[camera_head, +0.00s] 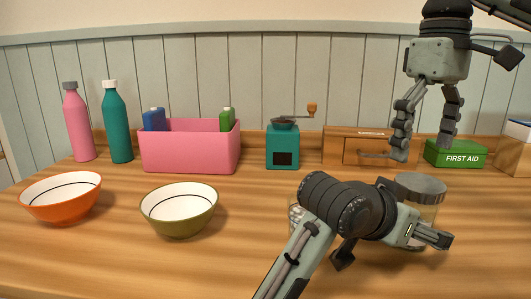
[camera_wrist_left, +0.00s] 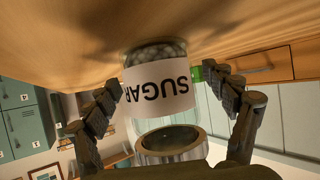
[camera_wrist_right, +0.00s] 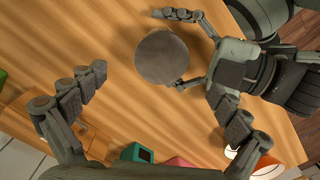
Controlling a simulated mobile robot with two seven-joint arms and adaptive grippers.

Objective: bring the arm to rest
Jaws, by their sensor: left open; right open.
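My left gripper (camera_wrist_left: 160,78) is open around a clear jar labelled SUGAR (camera_wrist_left: 160,90), with a finger on each side. In the head view the jar's grey lid (camera_head: 420,186) shows behind my left wrist, and the near finger crosses in front of the jar. The jar stands upright on the wooden counter (camera_head: 110,260). My right gripper (camera_head: 424,142) is open and empty, pointing down, raised above the counter at the upper right. In the right wrist view the round lid (camera_wrist_right: 162,57) lies below and between its spread fingers, apart from them.
An orange bowl (camera_head: 60,205) and an olive bowl (camera_head: 180,222) stand at the left. Behind are two bottles (camera_head: 117,130), a pink bin (camera_head: 190,155), a teal grinder (camera_head: 283,150), a wooden drawer box (camera_head: 345,150) and a green first aid box (camera_head: 462,156). Something pale (camera_head: 294,215) is mostly hidden by my left arm.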

